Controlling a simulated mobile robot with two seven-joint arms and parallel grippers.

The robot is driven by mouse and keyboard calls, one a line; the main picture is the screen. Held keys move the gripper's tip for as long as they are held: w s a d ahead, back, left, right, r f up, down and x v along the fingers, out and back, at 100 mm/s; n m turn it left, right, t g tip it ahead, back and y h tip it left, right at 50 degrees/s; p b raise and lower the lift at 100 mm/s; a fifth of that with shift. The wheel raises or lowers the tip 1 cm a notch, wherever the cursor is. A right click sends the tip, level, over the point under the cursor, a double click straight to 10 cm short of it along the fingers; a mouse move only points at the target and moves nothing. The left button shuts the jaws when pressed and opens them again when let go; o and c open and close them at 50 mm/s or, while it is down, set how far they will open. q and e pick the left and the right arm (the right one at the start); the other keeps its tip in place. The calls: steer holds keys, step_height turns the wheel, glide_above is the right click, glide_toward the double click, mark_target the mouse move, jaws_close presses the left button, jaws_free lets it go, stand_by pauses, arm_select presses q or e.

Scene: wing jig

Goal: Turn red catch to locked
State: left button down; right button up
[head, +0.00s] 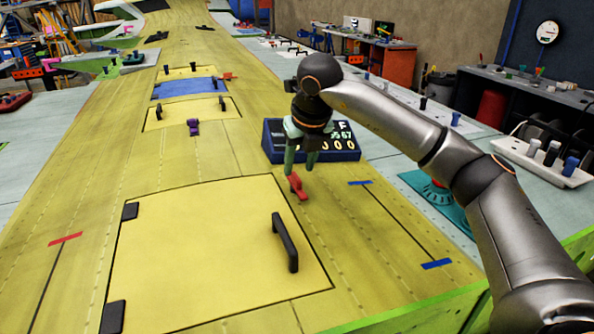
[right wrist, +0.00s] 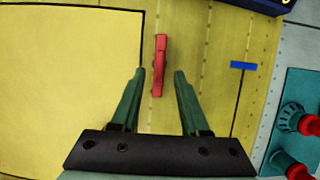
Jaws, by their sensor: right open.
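The red catch (head: 297,187) sits on the yellow wing skin, just beyond the upper right part of a large yellow hatch panel (head: 200,250). In the right wrist view the red catch (right wrist: 160,66) lies almost lengthwise up the picture, beside the panel's edge. My right gripper (head: 300,168) points down at the catch from above in the head view. Its green fingers (right wrist: 159,75) are open, with the near end of the catch between the fingertips in the wrist picture. I cannot tell whether they touch it. My left gripper is not in view.
A dark blue box with white characters (head: 345,150) stands just behind the right gripper. The panel has a black handle (head: 285,243). A purple catch (head: 194,127) lies farther up the wing. A teal plate with red-topped knobs (head: 437,193) is at the right.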

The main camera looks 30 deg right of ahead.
mark_target(297, 176)
steer(key=shift+x, duration=1.9)
jaws_close()
